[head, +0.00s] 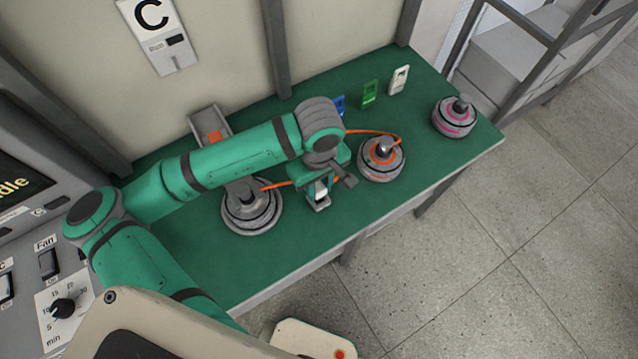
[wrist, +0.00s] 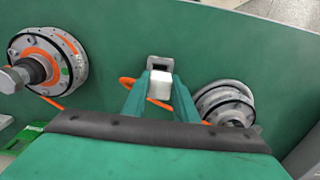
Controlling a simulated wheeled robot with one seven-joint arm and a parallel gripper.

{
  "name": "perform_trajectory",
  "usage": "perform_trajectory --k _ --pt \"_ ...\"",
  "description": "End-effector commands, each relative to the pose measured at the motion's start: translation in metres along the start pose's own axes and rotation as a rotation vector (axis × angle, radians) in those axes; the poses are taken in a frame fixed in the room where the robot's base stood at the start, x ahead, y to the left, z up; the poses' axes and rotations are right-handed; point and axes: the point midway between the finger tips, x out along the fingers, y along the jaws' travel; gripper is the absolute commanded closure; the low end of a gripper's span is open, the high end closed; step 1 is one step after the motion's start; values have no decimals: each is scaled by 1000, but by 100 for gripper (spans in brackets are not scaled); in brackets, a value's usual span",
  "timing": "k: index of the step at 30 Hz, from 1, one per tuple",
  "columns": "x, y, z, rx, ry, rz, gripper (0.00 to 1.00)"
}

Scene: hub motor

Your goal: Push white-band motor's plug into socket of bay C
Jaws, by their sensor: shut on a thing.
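My gripper (head: 319,190) is over the middle of the green bench, shut on a white block-shaped plug, which shows between the teal fingers in the wrist view (wrist: 160,86). A small grey fitting with a dark opening shows just beyond the plug (wrist: 159,62); I cannot tell whether they touch. A grey motor with a pale band (head: 250,208) sits left of my gripper, with an orange cable running toward the gripper; it is at right in the wrist view (wrist: 226,104). A white bay C sign (head: 154,35) is on the wall. My arm partly hides the bench below it.
An orange-band motor (head: 381,159) with an orange cable stands right of my gripper, and a pink-band motor (head: 455,116) near the right end. Blue, green (head: 370,94) and white (head: 399,79) tags stand at the back. A grey bracket (head: 207,122) is below the sign.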

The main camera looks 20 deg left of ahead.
Motion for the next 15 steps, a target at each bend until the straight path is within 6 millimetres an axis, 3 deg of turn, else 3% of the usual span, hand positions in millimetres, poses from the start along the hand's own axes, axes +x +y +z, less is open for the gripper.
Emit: perform_trajectory --k 15 --pt "6 1 2 1 0 1 100"
